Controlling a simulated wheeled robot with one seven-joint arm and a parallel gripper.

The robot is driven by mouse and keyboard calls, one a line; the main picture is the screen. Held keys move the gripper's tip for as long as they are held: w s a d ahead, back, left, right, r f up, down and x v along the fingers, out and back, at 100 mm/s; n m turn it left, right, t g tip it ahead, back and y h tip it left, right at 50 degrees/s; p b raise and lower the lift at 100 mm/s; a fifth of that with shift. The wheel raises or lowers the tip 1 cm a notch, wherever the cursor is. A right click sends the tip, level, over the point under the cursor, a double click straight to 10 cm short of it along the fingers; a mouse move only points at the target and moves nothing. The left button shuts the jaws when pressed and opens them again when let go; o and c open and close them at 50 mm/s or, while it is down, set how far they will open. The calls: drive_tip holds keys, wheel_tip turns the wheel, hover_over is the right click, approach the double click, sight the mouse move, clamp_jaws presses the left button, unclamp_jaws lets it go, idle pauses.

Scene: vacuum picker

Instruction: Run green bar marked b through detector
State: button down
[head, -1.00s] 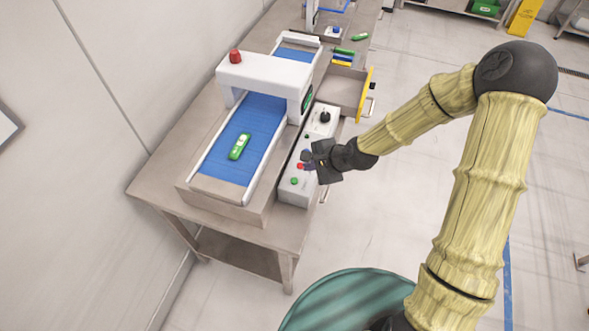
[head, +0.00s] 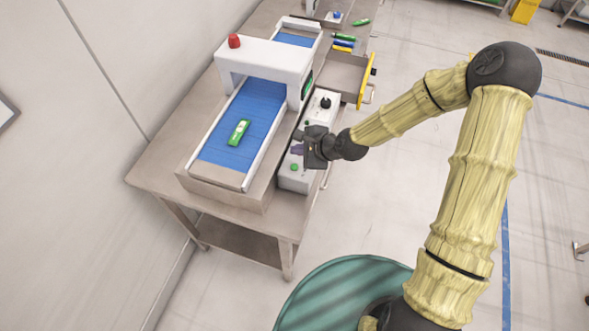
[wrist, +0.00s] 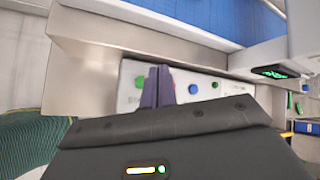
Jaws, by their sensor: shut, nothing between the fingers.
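A green bar (head: 239,132) with a pale marking lies on the near part of the blue belt (head: 222,153); I cannot read the letter. The white detector arch (head: 262,60) with a red dome lamp (head: 234,41) spans the belt beyond the bar. A pale control box (head: 296,180) stands right of the belt, with a green button (head: 294,167) and a black knob (head: 325,102). My gripper (head: 298,142) is shut and empty over the middle of this box. In the wrist view its purple fingers (wrist: 158,80) are together in front of the box's face, between a green button (wrist: 141,81) and a blue one (wrist: 193,89).
A wall runs along the left.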

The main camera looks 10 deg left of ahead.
sight(294, 167)
drive_tip(key=shift+f+b, duration=1.7)
drive_tip(key=shift+f, duration=1.05)
drive_tip(key=shift+f, duration=0.15)
drive_tip(key=shift+f, duration=0.25)
